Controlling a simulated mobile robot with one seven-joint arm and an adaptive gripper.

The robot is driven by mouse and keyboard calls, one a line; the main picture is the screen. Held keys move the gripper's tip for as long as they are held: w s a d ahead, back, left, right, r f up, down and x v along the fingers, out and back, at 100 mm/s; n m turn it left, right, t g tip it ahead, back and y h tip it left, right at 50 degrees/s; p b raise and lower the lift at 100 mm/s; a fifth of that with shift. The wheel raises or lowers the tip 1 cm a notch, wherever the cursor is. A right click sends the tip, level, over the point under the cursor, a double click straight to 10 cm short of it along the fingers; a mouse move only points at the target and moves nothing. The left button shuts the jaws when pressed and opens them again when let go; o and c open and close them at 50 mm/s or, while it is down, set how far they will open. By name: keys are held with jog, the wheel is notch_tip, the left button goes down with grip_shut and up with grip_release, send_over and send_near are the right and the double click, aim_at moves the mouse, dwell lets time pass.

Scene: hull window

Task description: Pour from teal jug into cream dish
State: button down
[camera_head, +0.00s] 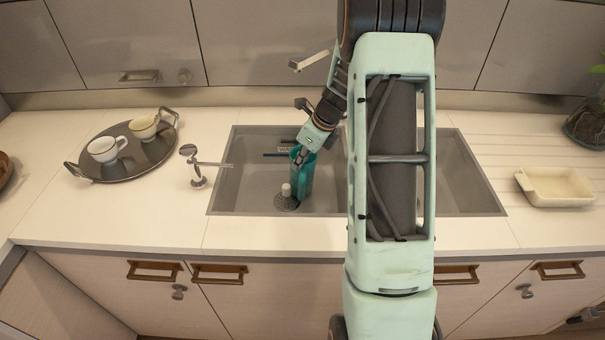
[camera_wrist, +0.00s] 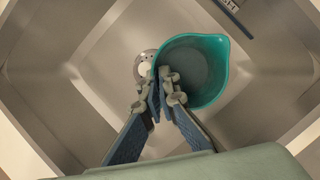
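The teal jug (camera_head: 302,183) is upright in the left sink basin. The wrist view looks down into the jug (camera_wrist: 207,66), with its spout at the upper right. My gripper (camera_wrist: 166,92) is at the jug's near-left side, opposite the spout, its fingers close together on the rim or handle there. The fingers hide the exact contact. In the head view my gripper (camera_head: 301,157) is at the jug's top. The cream dish (camera_head: 556,187), rectangular and shallow, sits on the counter at the far right; its inside looks empty.
The double sink (camera_head: 222,190) has raised walls around the jug. A drain fitting (camera_head: 286,200) is beside the jug. A tap (camera_head: 195,167) stands left of the sink. A dark tray (camera_head: 128,168) with two cups is farther left. A potted plant (camera_head: 590,122) is at the back right.

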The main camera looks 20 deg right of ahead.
jog(key=shift+r+p, duration=1.2)
jog(key=shift+r, duration=0.2)
